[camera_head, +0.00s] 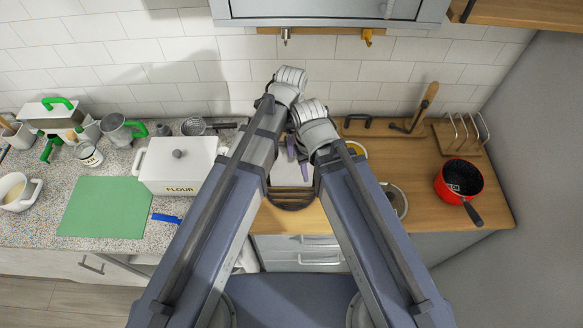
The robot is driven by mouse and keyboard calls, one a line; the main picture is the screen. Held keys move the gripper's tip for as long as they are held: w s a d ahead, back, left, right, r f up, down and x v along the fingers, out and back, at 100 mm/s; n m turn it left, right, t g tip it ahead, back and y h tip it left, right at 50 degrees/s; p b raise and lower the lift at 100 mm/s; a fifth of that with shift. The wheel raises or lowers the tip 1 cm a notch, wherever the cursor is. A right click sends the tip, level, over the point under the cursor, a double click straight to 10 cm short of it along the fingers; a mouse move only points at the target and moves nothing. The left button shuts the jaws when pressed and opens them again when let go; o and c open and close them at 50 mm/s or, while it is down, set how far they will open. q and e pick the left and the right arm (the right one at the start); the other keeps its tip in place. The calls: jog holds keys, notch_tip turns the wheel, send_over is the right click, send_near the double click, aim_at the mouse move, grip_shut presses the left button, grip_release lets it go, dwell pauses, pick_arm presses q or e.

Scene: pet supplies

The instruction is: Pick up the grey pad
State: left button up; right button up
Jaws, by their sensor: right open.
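A pale grey flat thing (287,178) lies on the wooden counter between my two forearms; it may be the grey pad, but my arms hide its sides. My right gripper (298,160) points down over it, with its two purplish fingers apart and nothing seen between them. I cannot tell whether the fingers touch it. My left arm reaches up beside the right one, and its gripper is hidden behind the wrist and forearms.
A red pot (459,180) stands on the right of the wooden counter (430,210). A white flour box (180,165), a green mat (105,207) and a blue-handled tool (166,218) are on the left counter. A brown slotted round thing (291,199) lies near the front edge.

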aim_at(291, 162)
pick_arm(q)
jog(key=f+b, duration=0.1)
jog(key=f, duration=0.1)
jog(key=f+b, duration=0.1)
jog(key=b, duration=0.1)
jog(key=f+b, duration=0.2)
jog(key=shift+s+a+f, duration=0.1)
jog(key=shift+a+f, duration=0.15)
jog(key=shift+f, duration=0.05)
grip_shut()
dwell(0.5)
dwell(0.9)
